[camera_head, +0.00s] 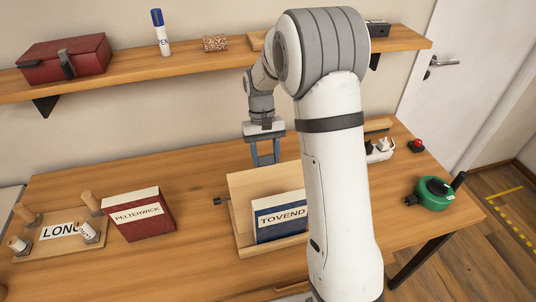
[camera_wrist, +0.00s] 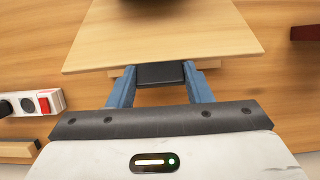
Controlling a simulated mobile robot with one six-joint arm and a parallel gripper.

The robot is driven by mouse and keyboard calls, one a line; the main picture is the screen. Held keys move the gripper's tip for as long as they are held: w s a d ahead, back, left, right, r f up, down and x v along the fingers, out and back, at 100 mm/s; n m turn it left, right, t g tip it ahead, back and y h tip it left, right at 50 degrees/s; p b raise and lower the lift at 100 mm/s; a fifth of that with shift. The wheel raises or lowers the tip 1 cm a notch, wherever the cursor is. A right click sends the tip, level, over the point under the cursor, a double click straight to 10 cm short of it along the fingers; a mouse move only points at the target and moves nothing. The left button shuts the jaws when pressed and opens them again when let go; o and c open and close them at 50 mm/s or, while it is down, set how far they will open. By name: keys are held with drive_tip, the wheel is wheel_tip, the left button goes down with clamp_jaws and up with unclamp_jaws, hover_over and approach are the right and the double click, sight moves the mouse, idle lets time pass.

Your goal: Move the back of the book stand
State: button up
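The wooden book stand (camera_head: 238,190) is on the table, its back panel tilted, with a dark knob (camera_head: 218,201) at its left side. A blue book labelled TOVEND (camera_head: 279,215) leans on it; my arm hides the stand's right part. My gripper (camera_head: 265,160) reaches down behind the back panel, and its fingertips are hidden there in the head view. In the wrist view the back panel (camera_wrist: 165,35) fills the upper middle. A dark block (camera_wrist: 160,74) at its edge sits between my gripper's blue fingers (camera_wrist: 160,88), with no gap visible on either side.
A red PELTERWICK book (camera_head: 140,213) and a pegged board (camera_head: 38,246) stand to the left. A power strip (camera_head: 380,150), red button (camera_head: 416,146) and green reel (camera_head: 434,193) are at the right. A wall shelf (camera_head: 200,66) with a red box (camera_head: 65,58) runs above.

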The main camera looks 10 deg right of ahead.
drive_tip(key=o, duration=0.5)
drive_tip(key=shift+d, duration=0.15)
drive_tip(key=shift+c, duration=0.2)
drive_tip(key=v, duration=0.7)
drive_tip(key=shift+r+b, duration=0.3)
drive_tip(key=shift+b, duration=0.15)
